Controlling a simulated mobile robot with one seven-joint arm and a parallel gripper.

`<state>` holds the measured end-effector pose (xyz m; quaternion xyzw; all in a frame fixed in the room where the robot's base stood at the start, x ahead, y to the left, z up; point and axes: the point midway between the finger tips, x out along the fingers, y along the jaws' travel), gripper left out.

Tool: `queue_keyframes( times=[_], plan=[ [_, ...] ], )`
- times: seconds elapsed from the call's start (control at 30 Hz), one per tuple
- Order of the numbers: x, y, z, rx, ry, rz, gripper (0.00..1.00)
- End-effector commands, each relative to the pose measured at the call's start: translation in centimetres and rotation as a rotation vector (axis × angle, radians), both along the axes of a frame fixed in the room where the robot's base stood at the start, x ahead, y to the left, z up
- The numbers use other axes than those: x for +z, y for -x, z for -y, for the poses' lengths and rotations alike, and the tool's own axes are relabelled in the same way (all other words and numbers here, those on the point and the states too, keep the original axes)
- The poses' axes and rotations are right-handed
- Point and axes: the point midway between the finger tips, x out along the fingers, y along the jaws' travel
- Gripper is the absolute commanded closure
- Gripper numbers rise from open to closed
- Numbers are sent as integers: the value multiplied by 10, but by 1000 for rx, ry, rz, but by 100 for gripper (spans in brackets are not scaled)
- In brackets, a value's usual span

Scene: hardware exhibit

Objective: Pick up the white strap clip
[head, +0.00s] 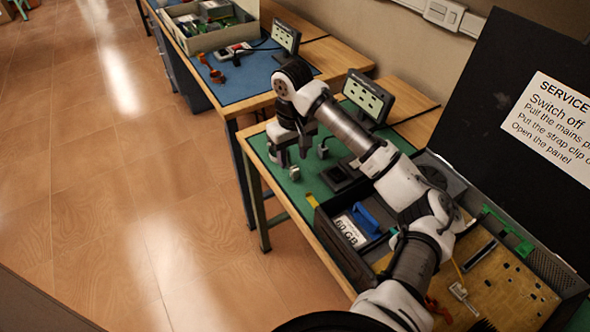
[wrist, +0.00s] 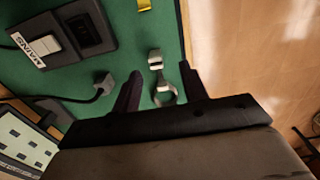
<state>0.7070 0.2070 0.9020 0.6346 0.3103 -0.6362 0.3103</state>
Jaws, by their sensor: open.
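The white strap clip (wrist: 155,60) lies on the green mat in the wrist view, with a grey ring on its near end. My gripper (wrist: 160,80) is open, with one dark finger on each side of the ring; the clip's white head lies farther up, beyond the fingertips. I see no finger touching it, and cannot tell the height gap. In the head view the clip (head: 294,173) is a small pale shape on the mat, just below my downward-pointing gripper (head: 292,158).
A grey plug (wrist: 103,83) with a cable lies left of the clip, near the black MAINS socket box (wrist: 70,35). A yellow piece (wrist: 144,5) lies beyond the clip. An open case (head: 500,285) and a tablet stand (head: 368,95) are on the same bench.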

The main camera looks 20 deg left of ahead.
Motion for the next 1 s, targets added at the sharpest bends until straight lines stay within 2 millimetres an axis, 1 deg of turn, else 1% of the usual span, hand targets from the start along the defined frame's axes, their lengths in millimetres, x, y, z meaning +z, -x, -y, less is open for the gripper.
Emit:
queue_keyframes(
  times=[0.1,0.27,0.43,0.5,0.6,0.7,0.87,1.0],
  plan=[
    [-11,0,1,-2,1,1,56],
    [-20,-2,1,-2,1,1,56],
    [-43,-9,2,-3,2,-1,56],
    [-55,-9,2,-1,1,-1,56],
    [-65,-9,1,-1,0,0,56],
    [-68,-9,1,-1,-1,1,56],
    [-68,-9,1,0,-1,1,56],
    [-68,-9,1,0,-1,1,73]
  ],
)
